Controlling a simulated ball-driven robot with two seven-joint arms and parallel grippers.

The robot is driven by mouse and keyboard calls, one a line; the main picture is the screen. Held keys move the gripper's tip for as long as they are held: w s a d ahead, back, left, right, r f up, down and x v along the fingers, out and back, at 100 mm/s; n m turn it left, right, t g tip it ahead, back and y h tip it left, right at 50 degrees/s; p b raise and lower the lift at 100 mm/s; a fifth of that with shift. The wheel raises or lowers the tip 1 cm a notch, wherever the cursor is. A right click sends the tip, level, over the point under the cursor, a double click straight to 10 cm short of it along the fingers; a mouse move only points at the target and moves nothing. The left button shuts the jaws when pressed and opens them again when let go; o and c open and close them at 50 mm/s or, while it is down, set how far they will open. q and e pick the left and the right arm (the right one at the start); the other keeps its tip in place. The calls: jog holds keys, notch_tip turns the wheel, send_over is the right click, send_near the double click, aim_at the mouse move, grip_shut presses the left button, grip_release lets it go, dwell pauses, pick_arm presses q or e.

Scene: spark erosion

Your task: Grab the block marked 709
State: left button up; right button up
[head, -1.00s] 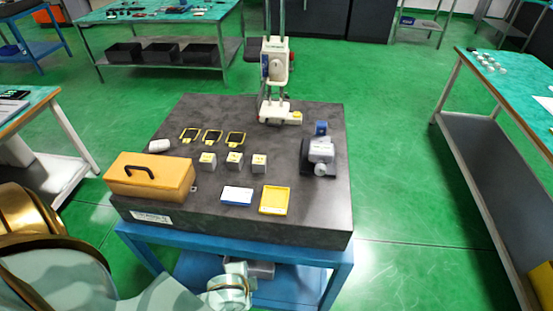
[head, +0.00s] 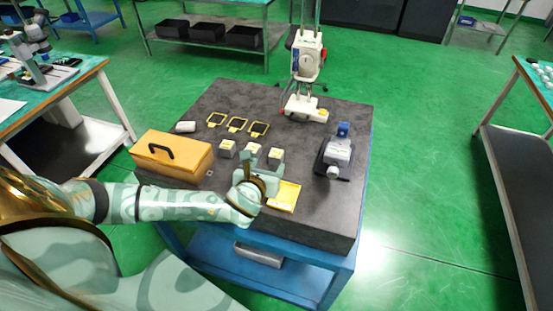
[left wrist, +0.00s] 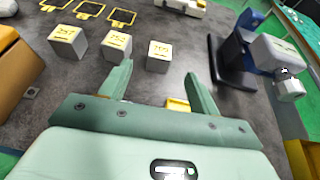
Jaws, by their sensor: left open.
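Three grey blocks with yellow labelled tops stand in a row on the dark stone plate (head: 330,205). They are the left block (head: 227,148), the middle block (head: 252,149) and the right block (head: 276,155). In the left wrist view, the left block (left wrist: 69,42), middle block (left wrist: 117,45) and right block (left wrist: 159,56) show small numbers. The right block's label looks most like 709, but is blurred. My left gripper (head: 262,172) is open and empty on the near side of the row. In the left wrist view its fingers (left wrist: 158,71) point toward the right block, apart from it. My right gripper is not in view.
An orange case (head: 172,157) stands left of the blocks. A yellow tray (head: 285,196) lies just right of my left gripper. A grey-blue device (head: 336,155) stands to the right, a white stand (head: 306,105) behind. Yellow frames (head: 238,124) lie behind the blocks.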

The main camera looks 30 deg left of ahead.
aim_at(275, 157)
pick_arm(q)
jog(key=b+x, duration=0.1)
jog(key=x, duration=0.4)
jog(key=shift+f, duration=0.1)
jog(key=x, duration=0.2)
jog(key=b+x, duration=0.1)
jog(key=x, duration=0.2)
jog(key=shift+s+d+f, duration=0.1)
jog(key=shift+f, duration=0.15)
jog(key=shift+r, duration=0.1)
jog(key=c, duration=1.2)
